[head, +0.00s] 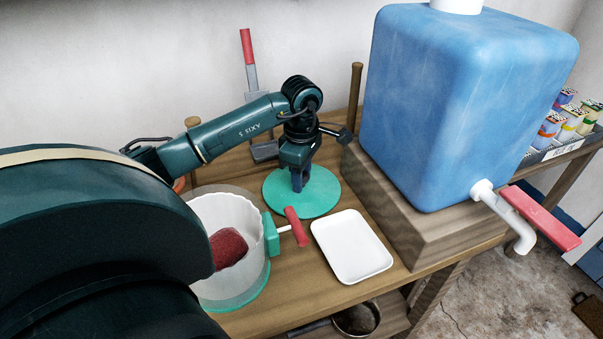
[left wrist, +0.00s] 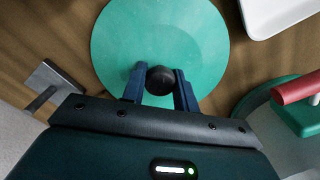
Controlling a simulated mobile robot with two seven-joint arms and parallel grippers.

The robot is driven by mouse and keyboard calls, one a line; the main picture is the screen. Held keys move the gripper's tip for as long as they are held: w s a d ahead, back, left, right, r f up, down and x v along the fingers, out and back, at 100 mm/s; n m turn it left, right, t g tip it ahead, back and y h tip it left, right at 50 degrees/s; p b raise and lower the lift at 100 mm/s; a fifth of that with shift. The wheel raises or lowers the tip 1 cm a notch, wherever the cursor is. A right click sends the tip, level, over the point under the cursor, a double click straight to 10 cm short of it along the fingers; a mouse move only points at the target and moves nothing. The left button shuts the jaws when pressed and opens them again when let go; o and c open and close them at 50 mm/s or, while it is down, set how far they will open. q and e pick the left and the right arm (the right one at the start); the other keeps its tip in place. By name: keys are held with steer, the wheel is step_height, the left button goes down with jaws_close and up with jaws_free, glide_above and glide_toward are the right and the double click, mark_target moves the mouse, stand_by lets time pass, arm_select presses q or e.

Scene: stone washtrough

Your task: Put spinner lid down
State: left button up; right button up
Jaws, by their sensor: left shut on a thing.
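The spinner lid (head: 325,192) is a flat green disc on the wooden table in the head view, or just above it; I cannot tell which. My left gripper (head: 297,186) points down over its middle. In the left wrist view the lid (left wrist: 120,40) shows a dark round knob (left wrist: 160,80) between the fingers of my left gripper (left wrist: 160,88), which is shut on it. The spinner bowl (head: 252,225) is white and translucent, with a dark red thing (head: 228,248) inside and a red crank handle (head: 297,226) on its side. My right gripper is not in view.
A white tray (head: 350,246) lies right of the bowl. A large blue water tank (head: 455,110) with a tap stands on a wooden block (head: 440,232) at the right. A red-handled tool (head: 249,60) leans at the back wall. A pan (head: 357,318) sits on the lower shelf.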

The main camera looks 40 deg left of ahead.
arm_select(q)
steer(key=o, duration=1)
steer(key=shift+f, duration=0.1)
step_height(320, 180, up, 12)
steer(key=shift+r+p, duration=0.2)
steer(key=shift+p, duration=0.35)
